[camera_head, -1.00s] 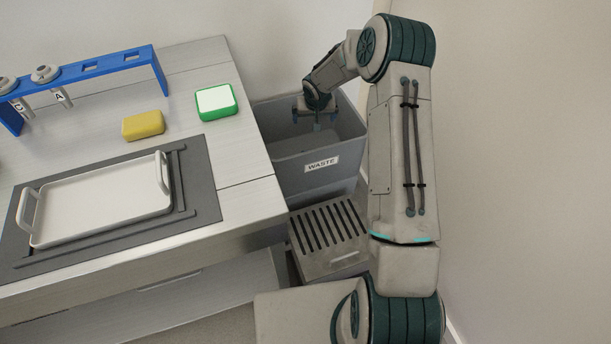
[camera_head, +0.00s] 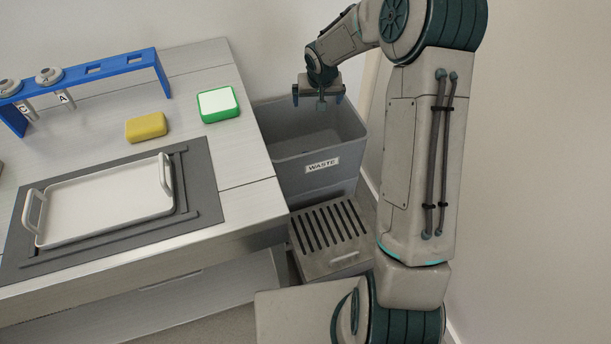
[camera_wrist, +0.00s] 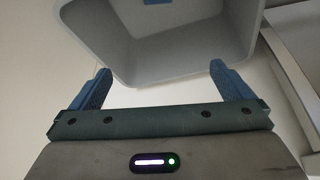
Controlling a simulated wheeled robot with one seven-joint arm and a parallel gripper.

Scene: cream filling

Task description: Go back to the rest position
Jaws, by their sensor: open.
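My gripper (camera_head: 319,98) is open and empty in the head view, held above the back of the grey waste bin (camera_head: 290,147). In the wrist view my gripper's (camera_wrist: 158,85) two blue fingers stand wide apart with nothing between them. The waste bin (camera_wrist: 110,50) shows beyond the fingers in that view, with a small blue patch at the top edge that I cannot identify.
A metal counter (camera_head: 245,190) stands left of the bin. It holds a white tray (camera_head: 105,205), a yellow sponge (camera_head: 147,127), a green-edged white block (camera_head: 218,104) and a blue rack (camera_head: 125,64) with nozzles. A slatted metal box (camera_head: 335,262) sits before the bin. A wall is at right.

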